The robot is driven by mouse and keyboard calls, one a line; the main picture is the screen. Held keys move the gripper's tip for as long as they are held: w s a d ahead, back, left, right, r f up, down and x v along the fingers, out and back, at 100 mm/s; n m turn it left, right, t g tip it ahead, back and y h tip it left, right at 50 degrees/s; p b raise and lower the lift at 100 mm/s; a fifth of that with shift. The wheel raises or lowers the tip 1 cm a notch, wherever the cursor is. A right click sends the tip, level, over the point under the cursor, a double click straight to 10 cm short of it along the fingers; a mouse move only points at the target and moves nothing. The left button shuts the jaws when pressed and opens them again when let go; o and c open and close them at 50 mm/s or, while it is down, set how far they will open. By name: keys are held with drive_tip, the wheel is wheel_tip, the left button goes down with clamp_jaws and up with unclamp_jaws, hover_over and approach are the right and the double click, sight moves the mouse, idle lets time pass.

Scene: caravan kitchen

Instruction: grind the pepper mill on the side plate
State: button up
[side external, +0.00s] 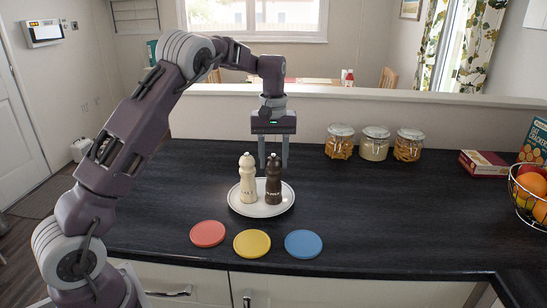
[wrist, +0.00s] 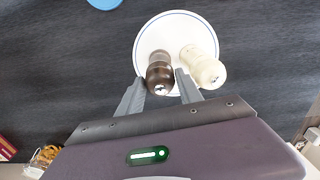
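The dark brown pepper mill (side external: 273,182) stands upright on the white side plate (side external: 262,212), beside a cream salt mill (side external: 247,180) on its left. My gripper (side external: 273,166) points down with its fingers apart at the height of the dark mill's head. In the wrist view, the dark mill (wrist: 159,70) lies between the two open fingertips (wrist: 160,77), and the cream mill (wrist: 202,66) is just outside the right finger. The right finger looks close to the dark mill; I cannot tell whether it touches. The plate's blue-lined rim (wrist: 140,48) shows around them.
Red (side external: 207,233), yellow (side external: 252,243) and blue (side external: 303,244) discs lie along the counter's front. Several lidded jars (side external: 375,144) stand at the back right. A red box (side external: 484,163) and a fruit basket (side external: 530,190) are far right. The counter between is clear.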

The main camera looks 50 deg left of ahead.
drive_tip(key=c, duration=0.5)
drive_tip(key=n, duration=0.4)
drive_tip(key=shift+n, duration=0.4)
drive_tip(key=n, duration=0.2)
drive_tip(key=shift+n, duration=0.4)
drive_tip(key=n, duration=0.5)
drive_tip(key=shift+n, duration=0.4)
drive_tip(key=n, duration=0.5)
drive_tip(key=shift+n, duration=0.3)
drive_tip(key=n, duration=0.6)
drive_tip(key=shift+r, duration=0.1)
